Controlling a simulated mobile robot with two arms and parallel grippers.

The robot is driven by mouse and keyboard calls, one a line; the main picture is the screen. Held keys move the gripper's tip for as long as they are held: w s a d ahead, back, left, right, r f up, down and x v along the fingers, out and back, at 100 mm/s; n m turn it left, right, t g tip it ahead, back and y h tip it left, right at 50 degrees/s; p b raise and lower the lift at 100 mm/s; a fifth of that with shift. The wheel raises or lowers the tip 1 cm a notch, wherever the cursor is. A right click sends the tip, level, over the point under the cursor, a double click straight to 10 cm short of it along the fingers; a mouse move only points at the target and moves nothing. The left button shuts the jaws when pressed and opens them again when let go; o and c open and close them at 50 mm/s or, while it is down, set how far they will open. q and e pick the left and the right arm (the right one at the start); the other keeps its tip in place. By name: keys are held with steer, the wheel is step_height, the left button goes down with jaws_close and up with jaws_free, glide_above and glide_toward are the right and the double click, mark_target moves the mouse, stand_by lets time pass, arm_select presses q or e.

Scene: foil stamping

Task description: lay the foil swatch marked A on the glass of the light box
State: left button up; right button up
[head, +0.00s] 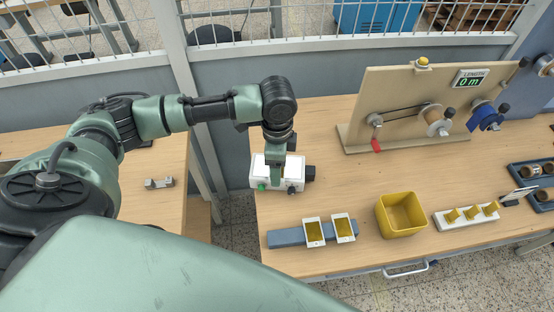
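Two small white-framed cards with gold-brown faces, one on the left (314,232) and one on the right (343,227), lean on a blue-grey bar (285,238) near the table's front edge. They look like foil swatches, but no letter A can be read. A white box (258,171) with a green knob and a dark knob stands at the table's left side. It may be the light box; no glass surface can be made out. My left gripper (277,187) points down in front of or over this box and hides part of it. Its fingers cannot be told apart. My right gripper is out of view.
A yellow bin (401,214) and a white block with yellow pieces (466,216) stand right of the cards. A beige winding stand (400,98) with rolls and a "0 m" display is at the back. Dark trays (530,170) sit at far right. The table's middle is clear.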

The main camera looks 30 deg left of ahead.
arm_select(q)
steer(key=shift+f, duration=0.2)
steer(key=shift+s, duration=0.1)
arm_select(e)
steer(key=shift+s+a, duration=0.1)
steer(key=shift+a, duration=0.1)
arm_select(q)
steer(key=o, duration=1.4)
steer(key=shift+c, duration=0.2)
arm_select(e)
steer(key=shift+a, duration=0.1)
